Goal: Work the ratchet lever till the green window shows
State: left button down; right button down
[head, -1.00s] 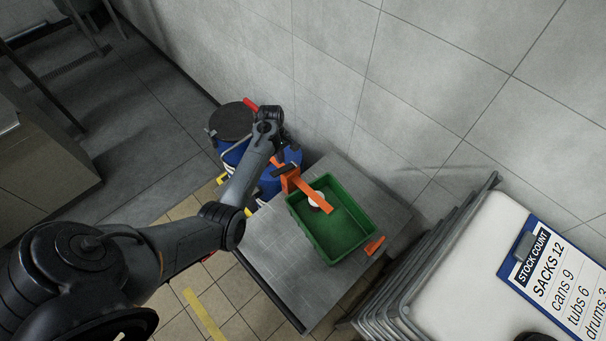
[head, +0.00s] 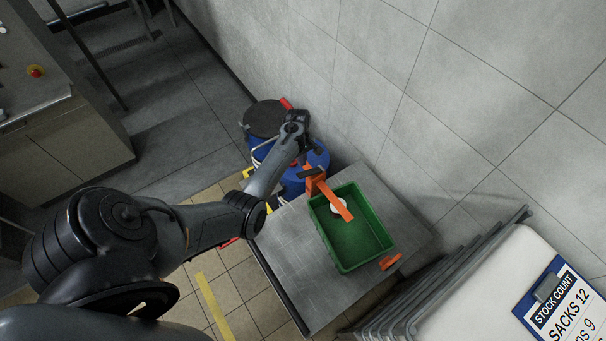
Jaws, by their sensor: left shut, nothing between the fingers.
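My left arm reaches from the lower left to the blue drums. Its gripper (head: 303,157) is small and dark in the head view. It is shut with nothing in it, near the orange upright piece at the table's far corner. I cannot tell whether it touches anything. A red handle-like piece (head: 286,103) shows beside the dark round lid (head: 267,118), just beyond my wrist. I cannot tell whether it is the ratchet lever. No green window can be made out. My right gripper is not in view.
Blue drums (head: 316,162) stand behind the table. Metal racks (head: 440,280) and a clipboard (head: 560,300) are right. The wall closes the back.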

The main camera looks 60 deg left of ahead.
aim_at(302, 173)
pick_arm(q)
jog(key=shift+d+f+b, duration=0.15)
jog(key=shift+f+b, duration=1.1)
jog(key=shift+f, duration=0.1)
jog(key=shift+d+f+b, duration=0.15)
jog(key=shift+f+b, duration=1.1)
jog(key=shift+f, duration=0.1)
jog(key=shift+f+b, duration=1.3)
jog(key=shift+f, duration=0.9)
jog(key=shift+a, duration=0.1)
